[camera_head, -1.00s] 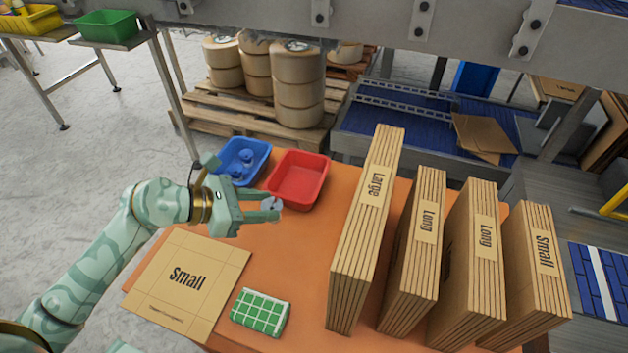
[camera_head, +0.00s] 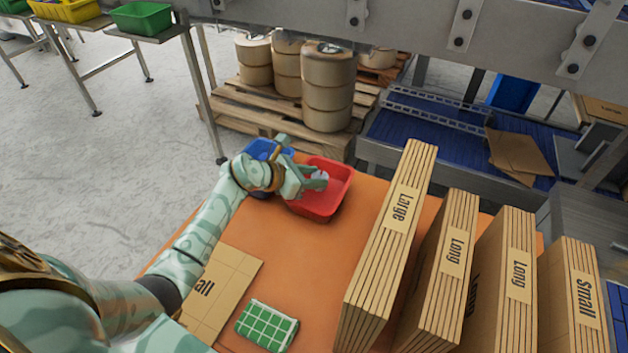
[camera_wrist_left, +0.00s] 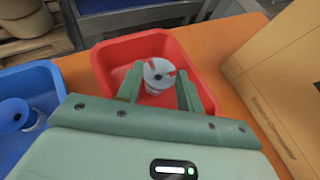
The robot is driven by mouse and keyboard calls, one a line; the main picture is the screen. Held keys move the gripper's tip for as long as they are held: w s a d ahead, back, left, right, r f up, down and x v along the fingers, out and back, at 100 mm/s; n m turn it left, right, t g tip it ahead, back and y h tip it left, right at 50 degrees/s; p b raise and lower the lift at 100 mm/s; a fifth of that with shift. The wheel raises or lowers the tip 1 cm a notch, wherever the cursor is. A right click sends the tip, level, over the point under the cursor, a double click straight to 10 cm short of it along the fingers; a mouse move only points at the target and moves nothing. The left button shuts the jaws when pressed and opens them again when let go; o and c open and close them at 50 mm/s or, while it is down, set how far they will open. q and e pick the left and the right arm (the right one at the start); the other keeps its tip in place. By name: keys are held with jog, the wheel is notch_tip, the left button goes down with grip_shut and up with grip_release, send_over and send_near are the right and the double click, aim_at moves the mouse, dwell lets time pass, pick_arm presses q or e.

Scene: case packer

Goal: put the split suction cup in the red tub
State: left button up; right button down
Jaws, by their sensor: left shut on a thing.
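My left gripper (camera_head: 316,181) is shut on the split suction cup (camera_head: 322,175), a small pale grey cup. In the left wrist view the cup (camera_wrist_left: 157,76) sits between the two fingertips (camera_wrist_left: 158,88), and red shows through slits in its rim. The red tub (camera_head: 340,199) stands on the orange table, and gripper and cup are over its opening. The red tub also shows in the left wrist view (camera_wrist_left: 108,57). I cannot tell how high the cup is above its floor. My right gripper is not in view.
A blue tub (camera_head: 258,147) stands left of the red one, partly behind my wrist; a suction cup (camera_wrist_left: 14,116) is in it. Upright carton stacks (camera_head: 385,255) stand to the right. A green checked cloth (camera_head: 267,326) and a flat carton (camera_head: 232,283) lie in front.

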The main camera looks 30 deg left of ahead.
pick_arm(q)
jog(key=shift+w+f, duration=0.1)
jog(key=shift+f, duration=0.15)
jog(key=shift+f+b, duration=0.35)
jog(key=shift+f, duration=0.25)
jog(key=o, duration=1)
jog(key=shift+r, duration=0.1)
jog(key=shift+r+p, duration=0.3)
jog(key=shift+r, duration=0.1)
jog(key=p+v, duration=0.3)
jog(key=v, duration=0.9)
jog(key=shift+r, duration=0.15)
